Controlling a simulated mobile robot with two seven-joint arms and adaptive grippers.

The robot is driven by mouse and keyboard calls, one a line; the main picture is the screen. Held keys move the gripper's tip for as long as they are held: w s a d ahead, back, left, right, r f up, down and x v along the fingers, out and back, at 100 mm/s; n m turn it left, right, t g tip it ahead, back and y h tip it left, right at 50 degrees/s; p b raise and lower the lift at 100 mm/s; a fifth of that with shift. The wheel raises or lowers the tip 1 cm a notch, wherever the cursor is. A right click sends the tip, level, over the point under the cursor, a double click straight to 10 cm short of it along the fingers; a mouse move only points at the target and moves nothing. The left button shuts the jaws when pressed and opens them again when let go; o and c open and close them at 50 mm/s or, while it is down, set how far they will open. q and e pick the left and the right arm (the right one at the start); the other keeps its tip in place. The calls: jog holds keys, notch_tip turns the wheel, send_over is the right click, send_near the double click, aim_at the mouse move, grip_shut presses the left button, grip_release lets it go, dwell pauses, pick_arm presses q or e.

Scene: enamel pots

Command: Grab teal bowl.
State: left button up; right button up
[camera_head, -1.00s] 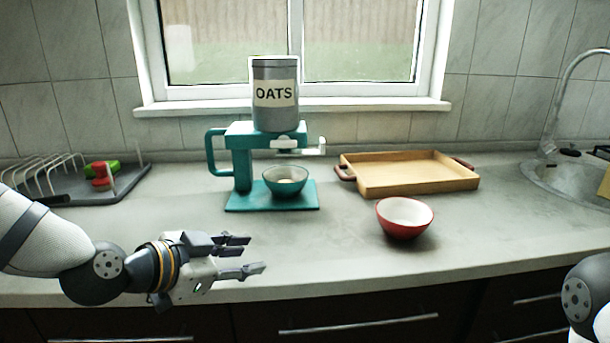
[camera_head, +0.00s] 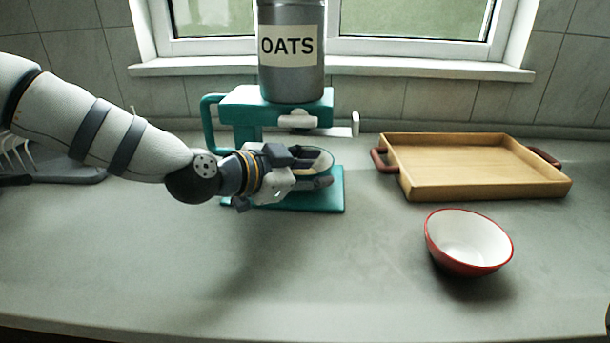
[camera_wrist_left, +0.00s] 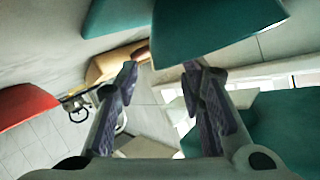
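The teal bowl (camera_head: 323,160) stands upright on the teal base plate (camera_head: 337,198) of the dispenser (camera_head: 240,112), below its spout. My left gripper (camera_head: 303,171) is at the bowl's left and near side, and its fingers and hand hide much of the bowl. In the left wrist view the two fingers (camera_wrist_left: 161,68) are spread with a gap between them. The bowl (camera_wrist_left: 215,28) shows at the top there, just past the fingertips. I cannot tell whether a finger touches it. My right gripper is out of view.
A grey oats canister (camera_head: 290,70) sits on top of the dispenser. A red bowl (camera_head: 462,262) stands at the right front, and a wooden tray (camera_head: 480,185) lies behind it. A dish rack (camera_head: 60,177) is at the left.

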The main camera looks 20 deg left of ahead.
aim_at(323, 174)
pick_arm(q)
jog(key=x, duration=0.3)
jog(key=shift+w+f, duration=0.25)
jog(key=shift+r, duration=0.15)
grip_shut()
